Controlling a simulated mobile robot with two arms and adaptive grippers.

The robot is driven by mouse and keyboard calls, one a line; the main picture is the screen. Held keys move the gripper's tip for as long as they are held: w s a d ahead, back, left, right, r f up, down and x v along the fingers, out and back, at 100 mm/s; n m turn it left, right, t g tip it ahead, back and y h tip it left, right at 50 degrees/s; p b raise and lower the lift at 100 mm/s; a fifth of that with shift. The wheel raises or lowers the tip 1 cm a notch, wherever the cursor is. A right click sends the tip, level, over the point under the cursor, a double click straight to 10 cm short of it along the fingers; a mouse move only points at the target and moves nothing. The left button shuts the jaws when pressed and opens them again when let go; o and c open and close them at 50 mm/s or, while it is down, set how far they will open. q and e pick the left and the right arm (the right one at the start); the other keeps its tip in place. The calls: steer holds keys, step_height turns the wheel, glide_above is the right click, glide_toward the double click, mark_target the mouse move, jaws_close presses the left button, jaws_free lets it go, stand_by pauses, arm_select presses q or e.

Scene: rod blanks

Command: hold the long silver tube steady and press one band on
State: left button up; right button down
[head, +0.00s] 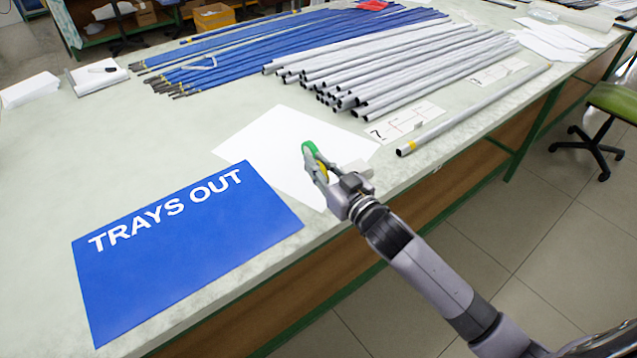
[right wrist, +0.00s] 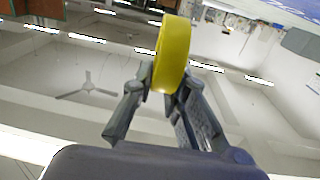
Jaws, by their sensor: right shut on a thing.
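A long silver tube (head: 478,108) lies alone along the table's right edge, apart from the other tubes. A yellow band (head: 411,146) shows near its near end. My right gripper (head: 317,166) is above the white sheet, left of the tube's near end and apart from it. It is shut on a ring-shaped band, which looks yellow between the fingers in the right wrist view (right wrist: 172,55). In the head view a green part (head: 308,148) shows at the fingertips beside the yellow; I cannot tell whether it is the same piece. My left gripper is out of view.
Several silver tubes (head: 400,68) and blue rods (head: 290,46) lie in bundles at the back. A blue "TRAYS OUT" mat (head: 180,260) is at the front left. A white sheet (head: 262,143) lies under the gripper. A green chair (head: 612,101) stands right of the table.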

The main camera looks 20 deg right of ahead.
step_height(320, 180, down, 5)
stand_by(0.4)
steer(key=shift+f, duration=0.2)
steer(key=c, duration=1.6)
jaws_free()
steer(key=shift+f+b, duration=0.1)
steer(key=shift+b, duration=0.3)
steer(key=v, duration=0.5)
steer(key=b+v, duration=0.1)
steer(key=v, duration=1.1)
steer(key=shift+s+d+r, duration=0.1)
steer(key=shift+s+r, duration=0.1)
steer(key=shift+r, duration=0.15)
